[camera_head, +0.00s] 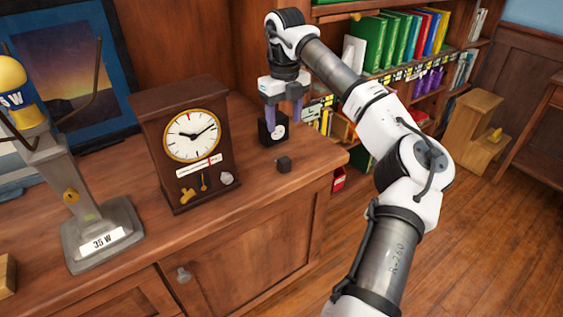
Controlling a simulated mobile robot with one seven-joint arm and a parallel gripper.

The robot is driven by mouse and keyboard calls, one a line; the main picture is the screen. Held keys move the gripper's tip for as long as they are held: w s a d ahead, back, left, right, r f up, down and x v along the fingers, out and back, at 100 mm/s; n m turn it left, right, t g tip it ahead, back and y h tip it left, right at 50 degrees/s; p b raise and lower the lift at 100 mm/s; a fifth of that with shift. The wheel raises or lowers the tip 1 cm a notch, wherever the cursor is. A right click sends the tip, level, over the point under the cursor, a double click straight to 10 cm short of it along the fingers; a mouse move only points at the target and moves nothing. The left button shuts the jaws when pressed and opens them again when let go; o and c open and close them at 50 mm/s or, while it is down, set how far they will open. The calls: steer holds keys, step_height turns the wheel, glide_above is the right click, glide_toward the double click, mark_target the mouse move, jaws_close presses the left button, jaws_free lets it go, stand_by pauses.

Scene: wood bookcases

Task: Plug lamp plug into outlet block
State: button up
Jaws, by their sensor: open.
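A black block with a white round face (274,137), which looks like the outlet block, stands on the cabinet top right of the clock. The lamp (90,228) stands at the left, with a grey base marked 35 W and a yellow and blue bulb. My gripper (284,122) is open and points down, with its purple fingers at the black block. One finger overlaps the block in the picture; whether they touch, I cannot tell.
A wooden clock (190,151) stands between the lamp and the black block. A framed picture (65,65) leans behind the lamp. The cabinet top (235,215) has a clear strip along its front. A bookcase (455,60) stands behind my arm, and a wooden step stool (472,130) at the right.

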glide_toward(284, 159)
step_height(284, 159, down, 5)
steer(key=shift+s+f, duration=0.1)
steer(key=shift+s, duration=0.05)
stand_by(0.4)
steer(key=f+p, duration=0.1)
steer(key=f, duration=0.4)
steer(key=shift+w, duration=0.2)
steer(key=c, duration=1.1)
